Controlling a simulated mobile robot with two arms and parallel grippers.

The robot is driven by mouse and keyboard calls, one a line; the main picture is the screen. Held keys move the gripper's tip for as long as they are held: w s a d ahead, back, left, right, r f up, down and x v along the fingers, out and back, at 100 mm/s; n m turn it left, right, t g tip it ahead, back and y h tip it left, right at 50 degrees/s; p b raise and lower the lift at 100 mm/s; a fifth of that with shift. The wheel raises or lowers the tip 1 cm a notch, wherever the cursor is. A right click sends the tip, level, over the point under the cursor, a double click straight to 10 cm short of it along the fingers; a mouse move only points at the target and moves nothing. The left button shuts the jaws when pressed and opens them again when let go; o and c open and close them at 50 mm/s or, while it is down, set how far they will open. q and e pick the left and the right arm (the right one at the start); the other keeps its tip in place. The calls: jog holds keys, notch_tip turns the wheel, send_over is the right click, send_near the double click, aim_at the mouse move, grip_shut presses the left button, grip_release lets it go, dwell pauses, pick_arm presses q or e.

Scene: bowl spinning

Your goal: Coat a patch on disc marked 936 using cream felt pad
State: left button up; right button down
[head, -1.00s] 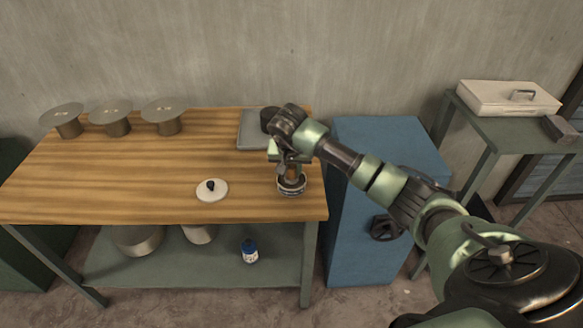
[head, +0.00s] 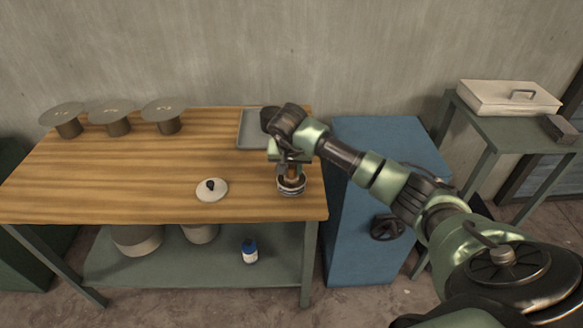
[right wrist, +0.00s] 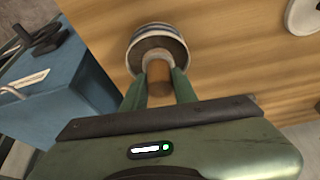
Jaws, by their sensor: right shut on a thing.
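Three grey discs stand on drum-shaped bases at the back left of the table: the left disc (head: 62,112), the middle disc (head: 111,109) and the right disc (head: 164,107). Their small marks are too blurred to read. My right gripper (head: 291,166) points down near the table's front right, shut on a brown wooden handle (right wrist: 158,75). The handle's lower end is at a round pot (head: 291,190) with a pale, blue-banded rim, also in the right wrist view (right wrist: 157,38). Any pad under the handle is hidden. My left gripper is not in view.
A whitish round piece with a black knob (head: 212,190) lies left of the pot. A grey tray (head: 252,128) with a dark round object is behind my right gripper. A blue cabinet (head: 385,150) stands right of the table. The table's middle is clear.

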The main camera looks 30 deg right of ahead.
aim_at(291, 166)
jog(key=shift+f, duration=0.1)
jog(key=shift+r+p, duration=2.25)
jog(key=shift+r, duration=1.3)
jog(key=s+a+r+n+y, duration=0.1)
jog(key=s+a+r+n, duration=0.2)
jog(key=s+a+r, duration=0.2)
jog(key=s+a+r+n+y, duration=0.1)
jog(key=s+a+r+n, duration=0.3)
jog(key=s+a, duration=0.6)
jog(key=a+r, duration=0.1)
jog(key=a, duration=0.2)
jog(key=shift+s+a+r+n+t+y, duration=0.15)
jog(key=shift+a+r+n+t+y, duration=0.15)
jog(key=shift+t+y, duration=0.1)
